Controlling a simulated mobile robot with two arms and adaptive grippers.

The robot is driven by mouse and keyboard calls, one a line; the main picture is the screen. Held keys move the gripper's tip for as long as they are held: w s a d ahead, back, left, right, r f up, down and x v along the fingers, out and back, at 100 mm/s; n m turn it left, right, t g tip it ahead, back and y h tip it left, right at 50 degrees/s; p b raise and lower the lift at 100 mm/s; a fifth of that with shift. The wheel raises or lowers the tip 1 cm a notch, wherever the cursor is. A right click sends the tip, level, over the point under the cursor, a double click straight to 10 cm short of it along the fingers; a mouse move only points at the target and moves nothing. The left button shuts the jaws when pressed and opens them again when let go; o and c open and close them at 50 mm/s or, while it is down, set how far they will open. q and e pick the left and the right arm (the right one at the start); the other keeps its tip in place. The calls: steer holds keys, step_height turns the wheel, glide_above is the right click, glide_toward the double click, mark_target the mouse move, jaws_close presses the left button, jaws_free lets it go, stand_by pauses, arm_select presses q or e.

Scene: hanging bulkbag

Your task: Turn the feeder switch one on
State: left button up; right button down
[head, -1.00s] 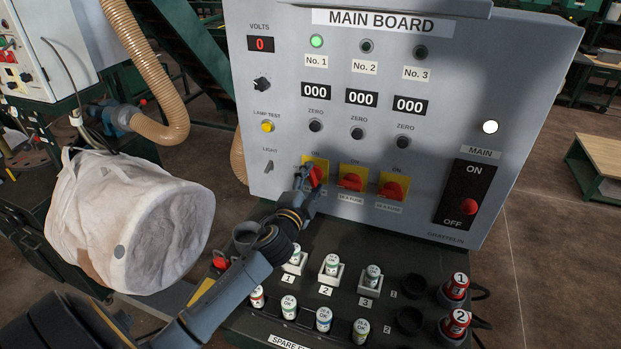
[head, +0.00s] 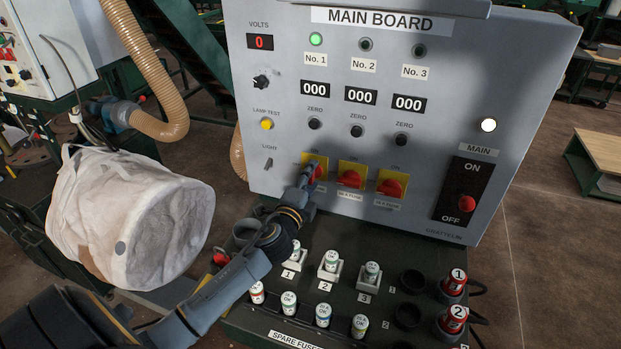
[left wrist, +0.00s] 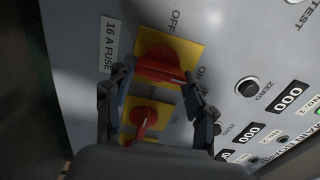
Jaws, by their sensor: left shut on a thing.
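Feeder switch one (head: 318,171) is the leftmost red rotary knob on a yellow plate, low on the grey main board. In the left wrist view this switch (left wrist: 160,56) lies between the fingers, beside its "16 A FUSE" label. My left gripper (head: 306,178) reaches it from the lower left and is shut on the red knob. In the left wrist view its fingers (left wrist: 160,84) stand on both sides of the knob. The gripper partly hides the switch in the head view, and I cannot read the knob's exact angle. My right gripper is not in view.
Switches two (head: 350,179) and three (head: 391,187) stand close to the right. A red main switch (head: 467,203) is farther right. A white bulk bag (head: 130,218) hangs at the left. The No. 1 lamp (head: 316,39) is green.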

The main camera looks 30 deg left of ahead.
arm_select(q)
steer(key=o, duration=1.2)
steer(key=shift+c, duration=0.2)
steer(key=v, duration=1.2)
steer(key=shift+f, duration=0.15)
